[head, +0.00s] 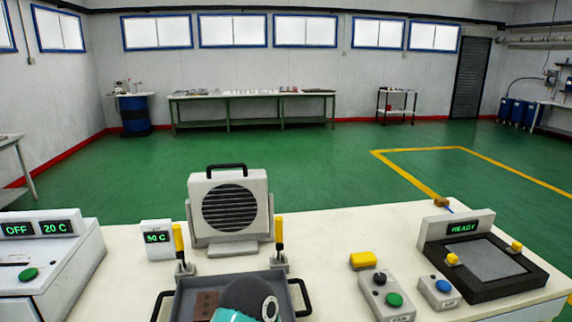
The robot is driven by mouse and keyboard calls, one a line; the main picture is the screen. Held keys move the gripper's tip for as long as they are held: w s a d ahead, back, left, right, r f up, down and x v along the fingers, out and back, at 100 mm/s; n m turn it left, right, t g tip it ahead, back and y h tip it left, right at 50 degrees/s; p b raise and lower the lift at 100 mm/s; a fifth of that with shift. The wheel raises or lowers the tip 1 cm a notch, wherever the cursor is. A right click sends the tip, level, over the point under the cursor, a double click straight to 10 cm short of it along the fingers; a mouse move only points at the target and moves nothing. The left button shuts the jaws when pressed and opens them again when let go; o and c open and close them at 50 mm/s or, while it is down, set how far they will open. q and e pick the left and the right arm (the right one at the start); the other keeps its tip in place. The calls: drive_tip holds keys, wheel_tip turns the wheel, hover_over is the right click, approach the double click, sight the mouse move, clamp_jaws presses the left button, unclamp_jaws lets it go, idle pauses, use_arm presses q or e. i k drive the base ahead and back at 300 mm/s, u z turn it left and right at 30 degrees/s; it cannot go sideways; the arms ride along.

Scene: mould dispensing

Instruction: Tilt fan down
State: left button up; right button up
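The fan (231,208) is a light grey box with a round dark slatted grille facing me. It stands at the back edge of the table, left of the middle of the head view. A black handle (227,167) arches over its top. The fan sits in a grey bracket on a base (233,249) and looks about upright. Neither of my grippers can be made out in the head view. A dark rounded part with a teal piece shows at the bottom edge, and I cannot tell what it is.
Two yellow-handled levers (178,237) (279,232) stand in front of the fan's sides. A dark tray (189,284) lies before it. A display box (157,238) is to its left. Button boxes (387,294) (439,291) and a READY station (457,226) are right.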

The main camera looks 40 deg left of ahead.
sight(227, 203)
drive_tip(key=k, duration=1.4)
drive_tip(key=u, duration=0.45)
drive_tip(key=i, duration=1)
drive_tip(key=u, duration=0.1)
